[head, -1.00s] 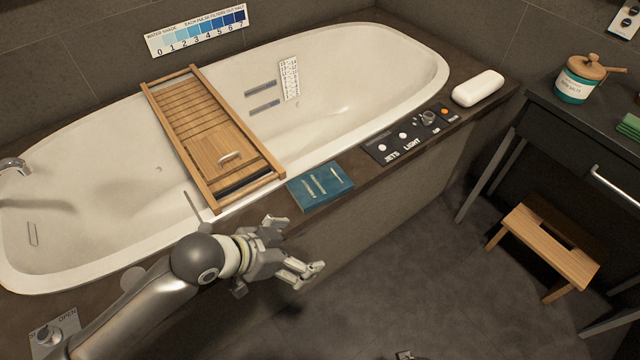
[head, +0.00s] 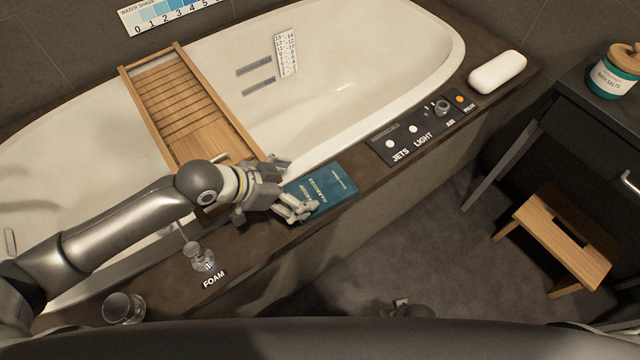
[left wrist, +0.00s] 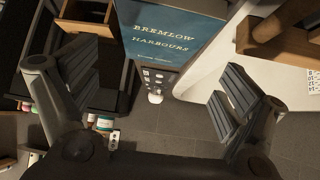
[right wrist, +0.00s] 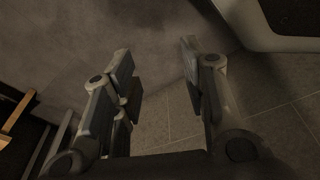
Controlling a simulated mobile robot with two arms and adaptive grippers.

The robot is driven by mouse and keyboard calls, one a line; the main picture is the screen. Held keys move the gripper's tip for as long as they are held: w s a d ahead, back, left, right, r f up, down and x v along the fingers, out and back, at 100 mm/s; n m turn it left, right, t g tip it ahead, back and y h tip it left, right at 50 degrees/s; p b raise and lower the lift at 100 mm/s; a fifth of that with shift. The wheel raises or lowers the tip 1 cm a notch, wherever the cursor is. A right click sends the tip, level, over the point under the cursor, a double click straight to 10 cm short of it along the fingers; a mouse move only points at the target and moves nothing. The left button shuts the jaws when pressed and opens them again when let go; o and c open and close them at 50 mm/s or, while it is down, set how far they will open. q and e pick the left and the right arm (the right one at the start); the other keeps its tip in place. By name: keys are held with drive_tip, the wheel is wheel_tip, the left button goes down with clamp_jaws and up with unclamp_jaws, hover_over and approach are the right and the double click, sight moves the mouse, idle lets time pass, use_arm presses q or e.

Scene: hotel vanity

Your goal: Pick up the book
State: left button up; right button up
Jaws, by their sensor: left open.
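The teal book (head: 338,188) lies flat on the dark ledge beside the bathtub, below the tub rim. My left gripper (head: 292,186) is open at the book's left end, and its fingers hide part of that end. In the left wrist view the book's cover (left wrist: 172,28) reads "Bremlow Harbours" and shows at the top, between the directions of the two open fingers (left wrist: 157,95). I cannot tell whether a finger touches it. My right gripper (right wrist: 156,75) is open and empty over the floor in the right wrist view.
A wooden bath tray (head: 180,100) spans the tub (head: 350,70) behind the left gripper. A control panel (head: 415,132) and white soap-like block (head: 497,72) are right of the book. A foam knob (head: 200,258) and glass (head: 123,308) are nearer. A stool (head: 555,245) stands on the floor.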

sight(319, 190)
use_arm(q)
drive_tip(key=b+x, duration=0.1)
drive_tip(key=x, duration=0.5)
drive_tip(key=shift+d+f, duration=0.2)
drive_tip(key=shift+f, duration=0.05)
drive_tip(key=shift+w+d+f, duration=0.3)
drive_tip(key=shift+d+f, duration=0.05)
drive_tip(key=shift+f, duration=0.05)
use_arm(e)
drive_tip(key=w+r, duration=0.2)
drive_tip(key=r, duration=0.1)
drive_tip(key=w+r, duration=0.1)
drive_tip(key=shift+a+r, duration=0.2)
drive_tip(key=shift+r, duration=0.1)
use_arm(q)
drive_tip(key=shift+c, duration=0.2)
drive_tip(key=c, duration=0.7)
